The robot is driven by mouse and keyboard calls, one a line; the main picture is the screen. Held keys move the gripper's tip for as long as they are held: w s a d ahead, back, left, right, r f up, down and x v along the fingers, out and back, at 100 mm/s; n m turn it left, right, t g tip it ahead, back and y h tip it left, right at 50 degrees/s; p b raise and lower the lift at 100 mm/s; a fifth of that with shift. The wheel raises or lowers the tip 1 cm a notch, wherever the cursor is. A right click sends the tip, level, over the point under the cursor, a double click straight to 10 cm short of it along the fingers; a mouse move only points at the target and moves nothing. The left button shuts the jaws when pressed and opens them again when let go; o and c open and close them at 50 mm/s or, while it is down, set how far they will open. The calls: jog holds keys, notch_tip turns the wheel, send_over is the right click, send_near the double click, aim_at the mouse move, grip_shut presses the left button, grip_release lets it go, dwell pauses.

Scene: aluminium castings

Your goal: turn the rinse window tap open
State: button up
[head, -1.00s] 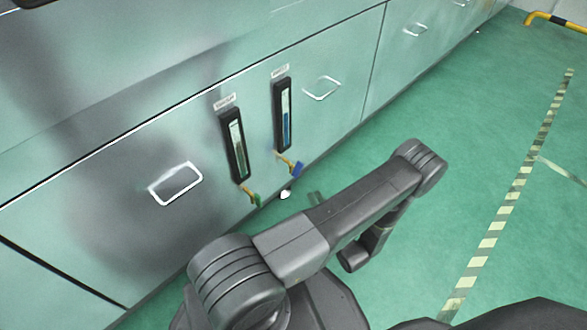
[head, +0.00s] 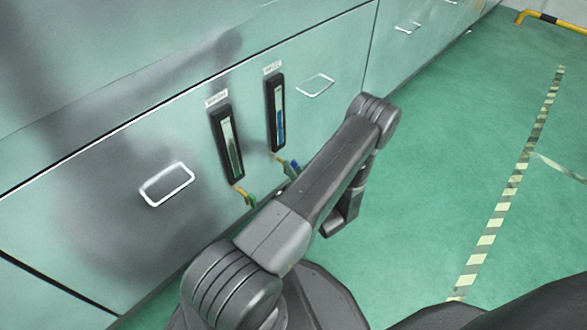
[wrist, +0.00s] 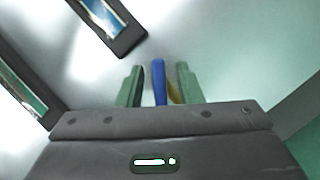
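Two sight windows with taps are on the pale metal front in the head view. The right window (head: 276,112) shows blue liquid, and its tap has a blue handle (head: 291,169) on a brass body. The left window (head: 228,145) has a tap with a green handle (head: 251,200). The labels above are too blurred to read, so I cannot tell which one says rinse. In the wrist view the blue handle (wrist: 159,82) stands between the fingers of my gripper (wrist: 160,84), with small gaps on both sides. My gripper is open. The arm hides most of it in the head view.
White-framed pull handles (head: 168,184) are on the metal front, left and right of the windows. The green floor (head: 450,160) to the right is clear, with a striped line (head: 492,230) and a yellow-black barrier (head: 548,18) at the far right.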

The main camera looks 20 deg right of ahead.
grip_shut()
jog(key=shift+f+n+b, duration=0.1)
jog(key=shift+n+b, duration=0.2)
jog(key=shift+n, duration=0.2)
jog(key=shift+n+y+b, duration=0.75)
jog(key=shift+n+y, duration=0.05)
jog(key=shift+n, duration=0.4)
jog(key=shift+s+a+n+y, duration=0.1)
jog(key=shift+n+y, duration=0.75)
jog(key=shift+n, duration=0.95)
jog(key=shift+n+y, duration=0.85)
jog(key=shift+n, duration=0.95)
jog(key=shift+g, duration=0.4)
grip_release()
